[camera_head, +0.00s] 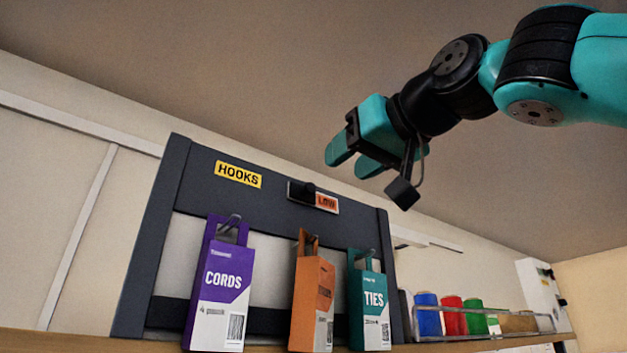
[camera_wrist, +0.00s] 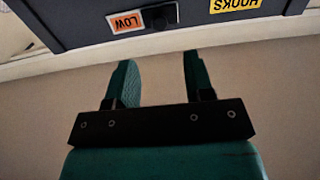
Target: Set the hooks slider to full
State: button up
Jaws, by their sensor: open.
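The hooks slider (camera_head: 309,187) is a dark knob on a small plate at the top of a dark rack frame, under which cartons hang. To the right of the knob the plate shows an orange LOW label (camera_head: 327,203). A yellow HOOKS label (camera_head: 239,175) is on the frame to the left. The wrist view shows the knob (camera_wrist: 160,18) and the LOW label (camera_wrist: 127,22) upside down at the top. My gripper (camera_head: 352,160) is open and empty, in the air up and to the right of the slider. Its fingers (camera_wrist: 157,75) are apart from the rack.
Cartons marked CORDS (camera_head: 221,285) and TIES (camera_head: 370,300) hang on hooks with an orange carton (camera_head: 312,300) between them. A clear bin (camera_head: 470,322) with coloured spools and a white box (camera_head: 540,290) stand to the right. The space around my gripper is clear.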

aim_at(312, 186)
jog(key=p+x, duration=0.3)
jog(key=x, duration=0.5)
jog(key=shift+w+a+r, duration=0.1)
jog(key=shift+a+r, duration=0.05)
jog(key=shift+r, duration=0.05)
jog(key=shift+w+a+f+p, duration=0.15)
jog(key=shift+w+a+p, duration=0.2)
jog(key=shift+w+p, duration=0.15)
grip_shut()
